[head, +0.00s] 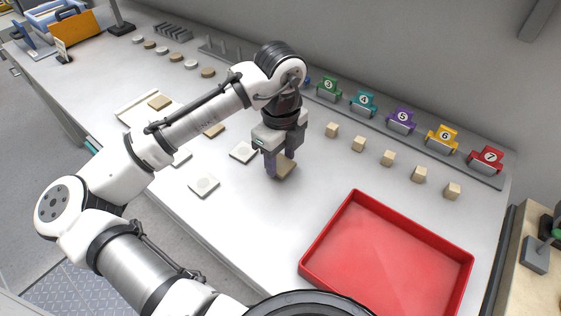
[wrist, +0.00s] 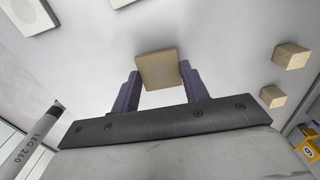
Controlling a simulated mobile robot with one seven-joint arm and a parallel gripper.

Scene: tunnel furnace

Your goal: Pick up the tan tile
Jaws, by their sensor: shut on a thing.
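My gripper (head: 279,164) is over the middle of the white worktop and points down. It is shut on a square tan tile (head: 286,168), which shows between the two fingers. In the wrist view the tan tile (wrist: 159,70) sits between the purple-grey fingertips, a finger on its left and right sides. I cannot tell whether the tile touches the worktop. Another tan tile (head: 214,131) lies to the left, partly behind my arm, and one more tan tile (head: 160,102) lies farther left on a pale board.
White tiles (head: 204,185) lie left of my gripper, including a near one (head: 243,152). A red tray (head: 386,262) stands at the front right. Several wooden cubes (head: 388,158) stand in a row before numbered coloured holders (head: 401,121). Small discs (head: 176,57) line the back left.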

